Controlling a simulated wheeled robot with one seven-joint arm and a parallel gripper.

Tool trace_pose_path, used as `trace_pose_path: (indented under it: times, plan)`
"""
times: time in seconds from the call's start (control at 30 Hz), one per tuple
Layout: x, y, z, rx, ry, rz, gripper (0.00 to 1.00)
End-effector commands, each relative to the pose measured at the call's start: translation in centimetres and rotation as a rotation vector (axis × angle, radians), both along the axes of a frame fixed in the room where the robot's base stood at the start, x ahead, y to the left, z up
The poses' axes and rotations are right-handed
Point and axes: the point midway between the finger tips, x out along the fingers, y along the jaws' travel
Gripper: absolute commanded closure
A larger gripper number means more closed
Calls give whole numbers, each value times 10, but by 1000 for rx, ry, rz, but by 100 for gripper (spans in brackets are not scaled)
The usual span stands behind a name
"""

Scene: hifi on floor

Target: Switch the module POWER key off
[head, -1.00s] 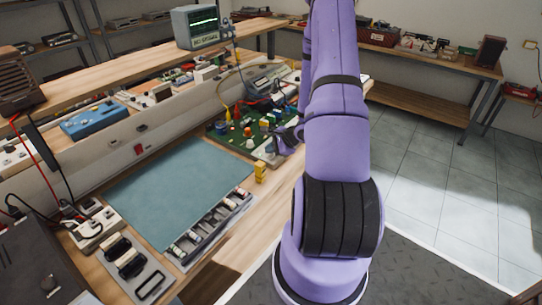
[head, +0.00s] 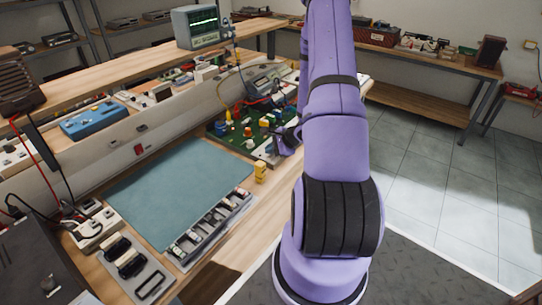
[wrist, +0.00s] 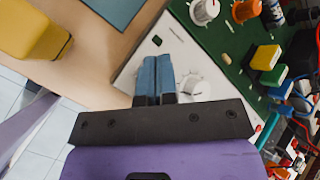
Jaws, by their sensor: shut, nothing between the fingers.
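The module is a pale panel (wrist: 134,72) at the near edge of the green board (wrist: 228,40) in the wrist view. The panel carries a white knob (wrist: 195,88) and a small dark mark or opening (wrist: 157,40). My gripper (wrist: 157,62) is shut and empty, with its blue-grey fingertips over the panel, left of the white knob. The fingers hide the patch beneath them, and I cannot tell whether they touch it. I cannot make out the POWER key or its lettering. In the head view my gripper (head: 287,141) is at the board's near right corner, partly behind my arm.
A yellow block (wrist: 35,32) stands on the bench left of the module. Knobs, coloured caps and red and black leads crowd the board's right side. A teal mat (head: 175,190) and a grey tray of parts (head: 210,228) lie nearer on the bench.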

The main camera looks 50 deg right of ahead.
Motion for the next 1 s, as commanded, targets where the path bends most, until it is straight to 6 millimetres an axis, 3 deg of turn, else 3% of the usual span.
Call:
trace_pose_path:
  times: [0.37,1.0]
  plan:
    - [0,0,5,-1,0,1,100]
    - [0,0,57,-2,-1,0,100]
